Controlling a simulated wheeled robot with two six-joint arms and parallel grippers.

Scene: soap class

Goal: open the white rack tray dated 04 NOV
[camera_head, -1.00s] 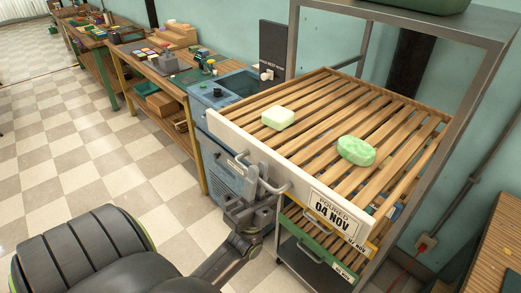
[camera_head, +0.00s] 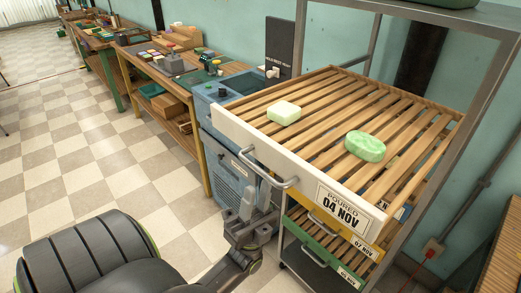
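The white-fronted rack tray (camera_head: 300,161) with the label 04 NOV (camera_head: 343,206) stands pulled out at the top of the rack. Its slatted wooden bed carries a pale cream-green square soap (camera_head: 284,112) and a green oval soap (camera_head: 365,146). A grey bar handle (camera_head: 266,171) is on its front. My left gripper (camera_head: 248,190) is just below and left of the handle, apart from it and empty. One upright finger shows clearly; the other is hard to make out, so the opening cannot be judged. My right gripper is not in view.
Below are a yellow-fronted tray (camera_head: 330,227) labelled 07 NOV and a green-fronted tray (camera_head: 306,245). The grey rack frame (camera_head: 473,110) rises at right. A blue machine (camera_head: 222,165) and workbenches (camera_head: 165,70) stand behind to the left. The checkered floor (camera_head: 110,170) at left is clear.

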